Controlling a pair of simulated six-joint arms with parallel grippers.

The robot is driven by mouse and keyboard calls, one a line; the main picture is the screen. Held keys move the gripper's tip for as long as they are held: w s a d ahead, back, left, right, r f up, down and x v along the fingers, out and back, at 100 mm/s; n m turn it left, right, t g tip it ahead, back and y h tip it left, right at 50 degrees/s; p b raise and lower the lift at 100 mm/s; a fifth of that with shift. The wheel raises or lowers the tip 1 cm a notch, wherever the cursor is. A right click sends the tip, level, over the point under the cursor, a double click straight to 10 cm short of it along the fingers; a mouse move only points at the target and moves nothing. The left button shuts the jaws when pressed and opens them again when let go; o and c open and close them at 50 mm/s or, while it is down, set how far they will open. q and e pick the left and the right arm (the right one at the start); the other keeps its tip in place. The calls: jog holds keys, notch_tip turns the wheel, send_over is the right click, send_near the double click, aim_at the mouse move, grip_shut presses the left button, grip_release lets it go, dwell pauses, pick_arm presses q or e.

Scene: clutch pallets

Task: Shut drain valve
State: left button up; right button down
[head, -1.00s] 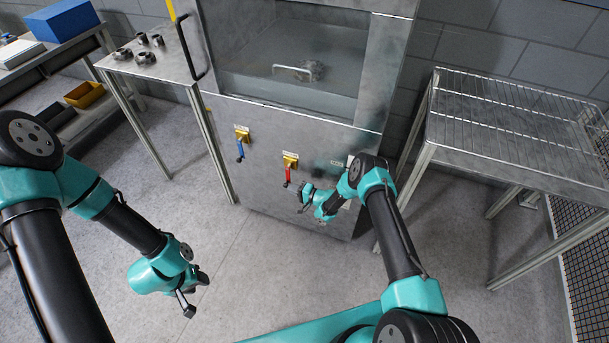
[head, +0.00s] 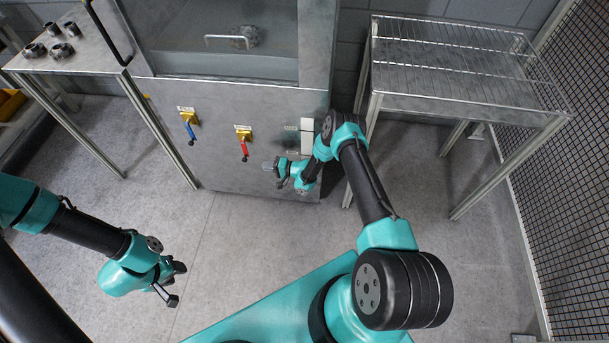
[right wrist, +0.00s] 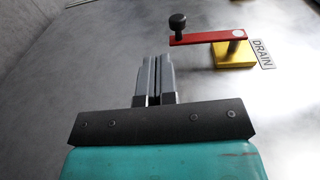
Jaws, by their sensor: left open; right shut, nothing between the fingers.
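The drain valve's red lever (head: 244,148) hangs down from its yellow base (head: 243,133) on the cabinet front. In the right wrist view the red lever (right wrist: 205,38) has a black knob (right wrist: 178,24) at its free end, and a plate reading DRAIN (right wrist: 263,54) sits beside the yellow base (right wrist: 234,55). My right gripper (head: 270,166) is shut and empty, just right of the lever's lower end in the head view. In the right wrist view its closed fingers (right wrist: 153,63) show near the knob, with a visible gap. My left gripper (head: 175,284) is open above the floor, far from the valve.
A second valve with a blue lever (head: 190,131) is left of the red one. A wire-topped table (head: 455,107) stands right of the cabinet (head: 225,92), close to my right arm. A steel table (head: 88,57) with metal parts stands left. Floor before the cabinet is clear.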

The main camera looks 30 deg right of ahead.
jog(key=f+v, duration=0.2)
jog(key=v, duration=0.6)
jog(key=f+v, duration=0.2)
jog(key=v, duration=0.6)
jog(key=shift+s+d, duration=0.35)
jog(key=shift+w+r, duration=0.1)
jog(key=shift+r, duration=0.05)
jog(key=a+r+n+g+h, duration=0.2)
jog(key=a+r+h, duration=0.3)
jog(key=r+h, duration=0.15)
jog(key=s+a+r+n+g+h, duration=0.1)
jog(key=s+a+r+g, duration=0.1)
jog(key=s+r, duration=0.2)
jog(key=s+a+r+n+g+h, duration=0.1)
jog(key=s+r, duration=0.4)
jog(key=s, duration=0.6)
jog(key=s+a+r+n+g+h, duration=0.1)
jog(key=s+a+r+n+g, duration=0.1)
jog(key=s, duration=0.5)
notch_tip(320, 180, up, 3)
jog(key=a+g, duration=0.1)
jog(key=g, duration=0.2)
jog(key=shift+s+f, duration=0.2)
jog(key=shift+s, duration=0.05)
